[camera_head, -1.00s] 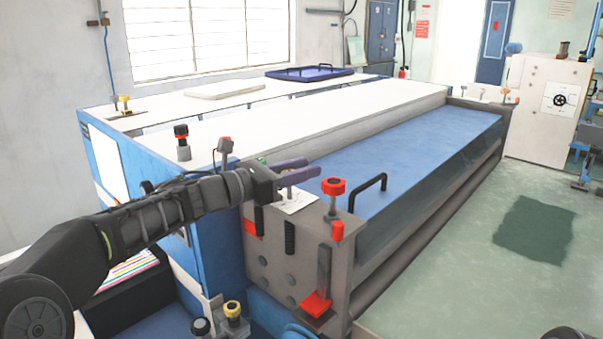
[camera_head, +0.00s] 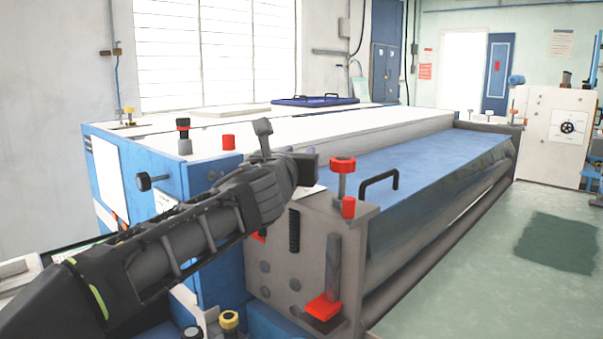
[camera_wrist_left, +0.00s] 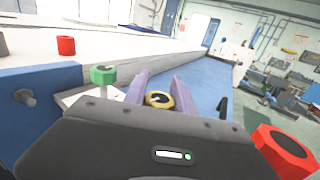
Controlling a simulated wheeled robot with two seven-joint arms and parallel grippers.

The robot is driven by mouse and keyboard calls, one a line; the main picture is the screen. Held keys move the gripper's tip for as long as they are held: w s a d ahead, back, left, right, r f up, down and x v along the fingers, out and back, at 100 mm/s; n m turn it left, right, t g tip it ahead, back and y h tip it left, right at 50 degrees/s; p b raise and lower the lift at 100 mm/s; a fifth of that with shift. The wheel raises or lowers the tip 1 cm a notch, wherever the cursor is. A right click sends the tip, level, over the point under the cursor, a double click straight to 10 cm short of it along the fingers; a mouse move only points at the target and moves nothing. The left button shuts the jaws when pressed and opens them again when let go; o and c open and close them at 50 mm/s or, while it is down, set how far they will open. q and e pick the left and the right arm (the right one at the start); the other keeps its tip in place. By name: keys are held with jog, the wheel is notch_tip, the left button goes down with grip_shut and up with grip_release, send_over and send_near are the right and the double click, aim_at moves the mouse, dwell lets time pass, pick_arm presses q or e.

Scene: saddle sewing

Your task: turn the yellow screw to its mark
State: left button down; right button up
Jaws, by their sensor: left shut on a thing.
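The yellow screw (camera_wrist_left: 160,99) shows in the left wrist view as a round yellow head with a dark centre, between the two purple fingers of my left gripper (camera_wrist_left: 160,88). The fingers are shut on it from both sides. I cannot make out the screw's mark. My right gripper is out of view.
A green screw (camera_wrist_left: 103,76) stands left of the fingers. A red screw (camera_head: 343,165) and a black handle (camera_head: 380,184) are to the right, by the blue cover (camera_head: 440,165). Other yellow-topped knobs stand at back left and front.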

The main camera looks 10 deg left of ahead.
pick_arm(q)
jog(key=shift+a+n+y, duration=0.25)
jog(key=shift+n+y, duration=0.75)
jog(key=shift+y, duration=0.6)
jog(key=c, duration=1)
grip_release()
jog(key=shift+c, duration=0.2)
jog(key=shift+s+d+b, duration=0.15)
jog(key=shift+s+b, duration=0.15)
jog(key=shift+s, duration=1)
jog(key=shift+s+d+b, duration=0.2)
jog(key=shift+s+b, duration=0.1)
jog(key=shift+s, duration=0.95)
jog(key=shift+s+d+b, duration=0.15)
jog(key=shift+s+b, duration=0.15)
jog(key=shift+s, duration=1)
